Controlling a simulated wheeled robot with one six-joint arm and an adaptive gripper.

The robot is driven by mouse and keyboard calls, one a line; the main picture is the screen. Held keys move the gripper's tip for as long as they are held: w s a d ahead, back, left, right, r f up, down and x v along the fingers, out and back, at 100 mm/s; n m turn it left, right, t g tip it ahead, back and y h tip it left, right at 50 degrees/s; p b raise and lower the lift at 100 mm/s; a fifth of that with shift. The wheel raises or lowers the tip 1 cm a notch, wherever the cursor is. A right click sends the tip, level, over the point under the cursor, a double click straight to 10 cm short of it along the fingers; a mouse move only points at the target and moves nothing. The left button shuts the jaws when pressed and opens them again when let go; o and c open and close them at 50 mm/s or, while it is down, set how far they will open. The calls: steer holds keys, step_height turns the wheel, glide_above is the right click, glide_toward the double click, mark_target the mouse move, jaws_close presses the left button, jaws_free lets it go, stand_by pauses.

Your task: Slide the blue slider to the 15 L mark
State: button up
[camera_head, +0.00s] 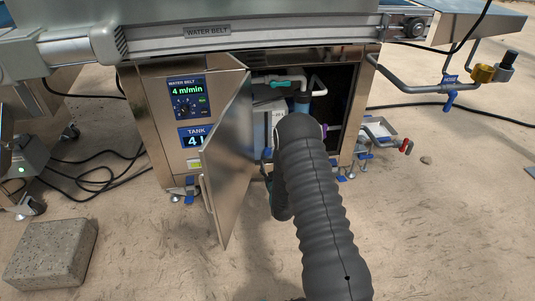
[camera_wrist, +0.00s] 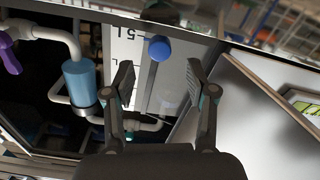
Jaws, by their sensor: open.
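The blue slider (camera_wrist: 159,48) is a round blue knob on a vertical slot in a pale panel (camera_wrist: 128,42), inside the open cabinet. Large dark marks, including "5L" upside down or cut off, show left of the knob in the wrist view. The 15 L mark cannot be read with certainty. My gripper (camera_wrist: 160,82) is open and empty, with its two fingers apart and the knob showing beyond and between their tips. In the head view my arm hides the knob and the gripper. The tank display (camera_head: 194,138) shows a 4 and a partly covered digit.
The cabinet door (camera_head: 229,160) stands open left of my arm. Inside are white pipes (camera_head: 285,80) and a blue cylinder (camera_wrist: 79,82), left of my gripper in the wrist view. A concrete block (camera_head: 52,252) lies on the sand at left.

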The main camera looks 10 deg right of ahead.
mark_target(268, 154)
steer(key=w, duration=0.7)
steer(key=shift+w+b, duration=0.15)
steer(key=shift+b, duration=0.15)
jaws_close()
